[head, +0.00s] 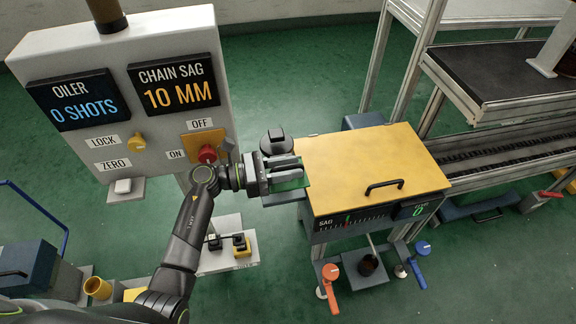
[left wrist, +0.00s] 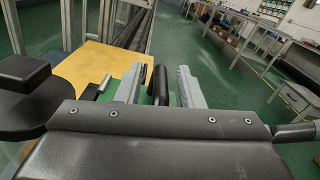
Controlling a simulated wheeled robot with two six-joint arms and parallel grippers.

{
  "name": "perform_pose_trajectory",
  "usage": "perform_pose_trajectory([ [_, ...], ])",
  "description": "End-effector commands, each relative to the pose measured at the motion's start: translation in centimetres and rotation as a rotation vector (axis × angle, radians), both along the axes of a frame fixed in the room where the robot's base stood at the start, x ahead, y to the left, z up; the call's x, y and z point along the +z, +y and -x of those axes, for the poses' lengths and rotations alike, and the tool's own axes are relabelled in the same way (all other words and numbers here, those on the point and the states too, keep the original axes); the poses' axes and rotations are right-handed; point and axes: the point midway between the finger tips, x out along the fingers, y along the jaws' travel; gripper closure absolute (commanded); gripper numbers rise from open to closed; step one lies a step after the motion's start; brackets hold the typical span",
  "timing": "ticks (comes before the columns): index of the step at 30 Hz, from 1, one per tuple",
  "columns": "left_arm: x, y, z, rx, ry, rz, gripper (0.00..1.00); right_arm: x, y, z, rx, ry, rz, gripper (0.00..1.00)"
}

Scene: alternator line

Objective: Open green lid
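My left gripper (head: 290,168) is at the left edge of the box with the yellow lid. Below its fingers a small bright green patch (head: 290,185) shows, which may be the green lid; the gripper hides most of it. In the left wrist view the two grey fingers (left wrist: 160,88) are apart. An upright black bar (left wrist: 160,84) shows between them with a gap on each side. I cannot tell what the bar belongs to. The yellow lid (head: 370,160) lies shut, with a black handle (head: 385,187) near its front edge. My right gripper is not in view.
A control panel (head: 130,90) with a red knob (head: 207,154) stands left of the gripper. A round black part (head: 277,143) sits just behind it. Orange (head: 330,275) and blue (head: 421,249) levers are below the box. A conveyor (head: 500,145) is on the right.

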Motion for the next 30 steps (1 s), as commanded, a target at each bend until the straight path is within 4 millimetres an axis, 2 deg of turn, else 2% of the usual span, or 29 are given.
perform_pose_trajectory([
  [5, 0.0, 0.0, 0.0, 0.000, 0.000, 0.000, 0.66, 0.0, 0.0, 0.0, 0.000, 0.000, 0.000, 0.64],
  [13, 0.0, 0.0, 0.0, 0.000, 0.000, 0.000, 1.00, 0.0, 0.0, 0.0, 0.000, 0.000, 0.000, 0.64],
  [26, 0.2, 0.0, 0.0, -0.002, 0.021, 0.007, 1.00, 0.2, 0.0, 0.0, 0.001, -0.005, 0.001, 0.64],
  [30, 0.6, 0.1, -0.2, -0.002, 0.071, 0.023, 1.00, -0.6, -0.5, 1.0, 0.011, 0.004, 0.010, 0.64],
])
